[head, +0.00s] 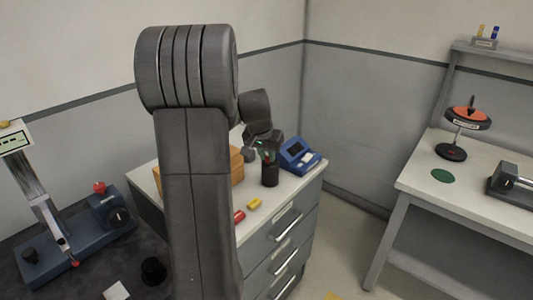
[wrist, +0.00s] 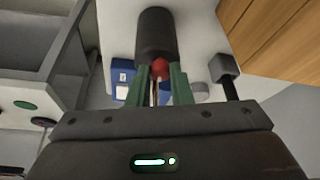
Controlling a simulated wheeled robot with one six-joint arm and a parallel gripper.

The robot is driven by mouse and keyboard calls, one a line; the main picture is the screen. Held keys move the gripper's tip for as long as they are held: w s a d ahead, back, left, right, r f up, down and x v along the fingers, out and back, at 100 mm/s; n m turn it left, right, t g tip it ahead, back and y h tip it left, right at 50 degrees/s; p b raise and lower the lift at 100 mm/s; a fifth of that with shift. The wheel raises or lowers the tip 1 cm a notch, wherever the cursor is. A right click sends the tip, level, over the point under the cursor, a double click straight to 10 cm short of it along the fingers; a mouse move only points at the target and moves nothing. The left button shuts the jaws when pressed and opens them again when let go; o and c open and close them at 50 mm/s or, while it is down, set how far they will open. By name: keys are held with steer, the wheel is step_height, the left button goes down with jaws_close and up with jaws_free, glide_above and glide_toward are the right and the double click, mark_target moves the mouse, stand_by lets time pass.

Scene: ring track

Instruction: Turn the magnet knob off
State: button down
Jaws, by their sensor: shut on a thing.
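A blue bench device (head: 70,235) stands at the left in the head view. It has a black round dial (head: 118,216) and a red knob (head: 99,188); I cannot tell for sure which is the magnet knob. My gripper (head: 264,153) is far to the right of it, over the white-topped cabinet, at the mouth of a black cup (head: 270,174). In the wrist view my green fingers (wrist: 161,82) are shut on a thin red-tipped item (wrist: 160,68) in front of the dark cup (wrist: 155,35). Its lower part is hard to make out.
A blue instrument (head: 299,156) stands right of the cup, and an orange-brown box (head: 237,165) stands left of it, partly behind my arm. Red and yellow pieces (head: 254,204) lie near the cabinet's front. Another bench (head: 420,185) stands at the right, with floor between.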

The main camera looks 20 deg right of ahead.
steer(key=shift+s+d+n+t+y+p, duration=0.1)
steer(key=shift+n+t+y+p, duration=0.25)
steer(key=shift+n, duration=0.75)
steer(key=shift+d+n+t+y+p, duration=0.15)
steer(key=shift+n+y+p, duration=0.35)
steer(key=shift+n, duration=0.6)
steer(key=c, duration=1.3)
jaws_free()
steer(key=v, duration=1.4)
steer(key=shift+a, duration=0.15)
